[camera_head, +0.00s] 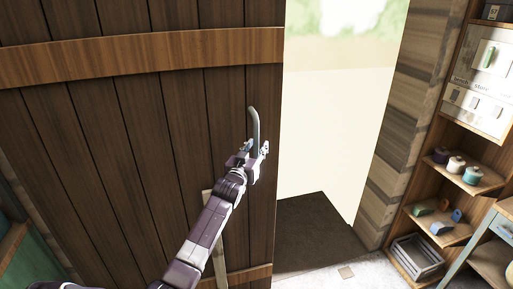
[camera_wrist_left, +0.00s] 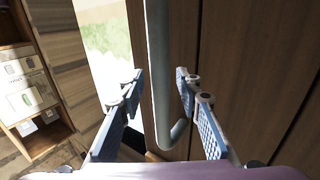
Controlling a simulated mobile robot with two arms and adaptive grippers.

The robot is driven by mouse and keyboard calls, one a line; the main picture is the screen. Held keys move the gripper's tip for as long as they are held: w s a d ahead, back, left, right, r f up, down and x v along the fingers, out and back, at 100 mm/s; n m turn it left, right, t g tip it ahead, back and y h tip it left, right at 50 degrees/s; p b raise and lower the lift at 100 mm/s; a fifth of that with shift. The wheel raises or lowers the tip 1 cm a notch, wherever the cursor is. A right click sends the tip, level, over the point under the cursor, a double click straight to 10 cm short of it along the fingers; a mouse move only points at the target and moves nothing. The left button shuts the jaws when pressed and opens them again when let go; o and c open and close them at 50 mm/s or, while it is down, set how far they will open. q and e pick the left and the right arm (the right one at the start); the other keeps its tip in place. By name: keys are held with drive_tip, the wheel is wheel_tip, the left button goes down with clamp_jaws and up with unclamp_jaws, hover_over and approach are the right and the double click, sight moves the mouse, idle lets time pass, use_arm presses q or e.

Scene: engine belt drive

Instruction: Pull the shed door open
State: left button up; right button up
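The shed door (camera_head: 150,130) is dark brown vertical planks with a lighter cross board, and it fills the left of the head view. Its right edge stands apart from the frame, and a bright opening shows beside it. A grey metal handle (camera_head: 254,122) is fixed upright near that edge; it also shows in the left wrist view (camera_wrist_left: 158,60). My left gripper (camera_head: 255,149) is at the handle's lower part. In the left wrist view its fingers (camera_wrist_left: 160,80) stand apart on both sides of the handle, with small gaps visible. My right gripper is not in view.
A wooden wall post (camera_head: 408,110) stands right of the opening. Shelves (camera_head: 470,178) with spools and a slatted crate (camera_head: 416,257) are at the right. A dark mat (camera_head: 315,230) lies in the doorway. A green cabinet (camera_head: 30,255) is at the lower left.

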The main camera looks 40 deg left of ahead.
use_arm(q)
drive_tip(key=shift+s, duration=0.15)
drive_tip(key=v, duration=1.1)
drive_tip(key=shift+s+d, duration=0.2)
drive_tip(key=shift+s, duration=0.15)
drive_tip(key=shift+f, duration=0.1)
